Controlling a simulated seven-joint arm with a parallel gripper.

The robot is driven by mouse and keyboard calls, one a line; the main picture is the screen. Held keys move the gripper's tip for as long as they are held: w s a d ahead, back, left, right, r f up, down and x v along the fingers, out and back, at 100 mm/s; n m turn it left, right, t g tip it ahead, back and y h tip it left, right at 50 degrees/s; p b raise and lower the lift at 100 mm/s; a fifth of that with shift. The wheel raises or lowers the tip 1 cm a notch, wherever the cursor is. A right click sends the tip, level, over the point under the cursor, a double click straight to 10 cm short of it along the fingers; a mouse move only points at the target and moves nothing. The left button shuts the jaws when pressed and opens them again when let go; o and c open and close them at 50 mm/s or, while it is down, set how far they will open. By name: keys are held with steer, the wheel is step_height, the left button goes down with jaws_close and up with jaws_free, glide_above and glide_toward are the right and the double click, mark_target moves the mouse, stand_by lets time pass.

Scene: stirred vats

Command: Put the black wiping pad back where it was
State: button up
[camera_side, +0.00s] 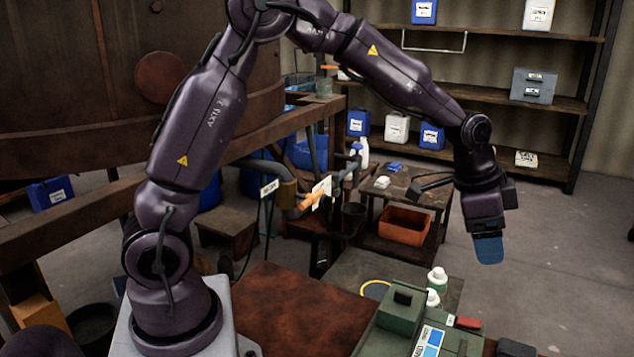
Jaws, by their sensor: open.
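My gripper (488,248) hangs pointing down at the right, in the air above the floor behind the green box. It is open; a blue piece shows at its tip, and I cannot tell whether this is part of the fingers. A small black block (515,348) at the bottom right edge looks like the black wiping pad, partly cut off by the frame. My gripper is well above it and apart from it. Another black piece (402,297) sits on top of the green box (396,316) and looks like its handle.
White bottles (437,280) stand behind the green box. A blue and white label card (430,342) and a red piece (468,322) are near it. A brown board (285,305) lies clear beside my base. A low table with an orange bin (404,224) stands behind.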

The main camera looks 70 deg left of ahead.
steer(key=s+a+r+n, duration=0.1)
steer(key=s+r+n, duration=0.1)
steer(key=s, duration=0.7)
steer(key=s+a+r+n+t+y, duration=0.1)
steer(key=s+r, duration=0.3)
steer(key=s, duration=0.4)
steer(key=s+a+r+n+t, duration=0.1)
steer(key=s+r+n, duration=0.3)
steer(key=s, duration=0.5)
steer(key=shift+s+a+y, duration=0.3)
steer(key=shift+s+a, duration=0.05)
steer(key=shift+a, duration=0.4)
